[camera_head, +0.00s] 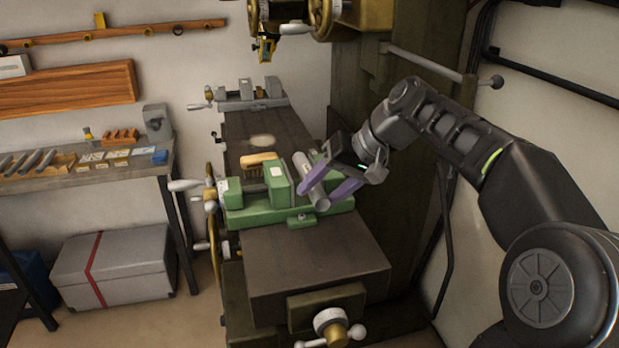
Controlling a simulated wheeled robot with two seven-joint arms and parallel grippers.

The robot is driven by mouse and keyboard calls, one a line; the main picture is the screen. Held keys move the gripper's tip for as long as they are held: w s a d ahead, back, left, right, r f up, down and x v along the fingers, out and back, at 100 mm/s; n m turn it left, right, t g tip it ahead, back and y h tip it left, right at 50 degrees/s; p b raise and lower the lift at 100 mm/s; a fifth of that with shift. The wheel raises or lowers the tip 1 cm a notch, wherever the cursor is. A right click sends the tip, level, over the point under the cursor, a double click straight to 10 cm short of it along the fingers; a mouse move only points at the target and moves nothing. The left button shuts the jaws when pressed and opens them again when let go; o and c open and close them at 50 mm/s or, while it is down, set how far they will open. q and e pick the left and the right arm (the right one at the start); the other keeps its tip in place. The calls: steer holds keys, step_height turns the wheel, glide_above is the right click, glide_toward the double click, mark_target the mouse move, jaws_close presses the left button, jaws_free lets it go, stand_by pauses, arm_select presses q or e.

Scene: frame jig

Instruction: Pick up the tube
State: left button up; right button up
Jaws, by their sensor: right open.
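A grey metal tube (302,166) stands tilted at the green jig (262,212) on the machine table. Its upper end leans left and its lower end (320,201) shows between the purple fingers of my right gripper (322,186). The right gripper is open, with one finger on each side of the tube. I cannot tell whether either finger touches it. My right arm comes in from the right. My left gripper is not in view.
A brush (258,160) with a wooden back rests by the jig. The machine head (330,15) hangs above. A workbench (75,178) at left holds several more tubes (30,162) and small parts. A grey box (115,268) stands on the floor. The table's front (310,255) is clear.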

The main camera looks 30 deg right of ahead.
stand_by(0.4)
jaws_close()
stand_by(0.4)
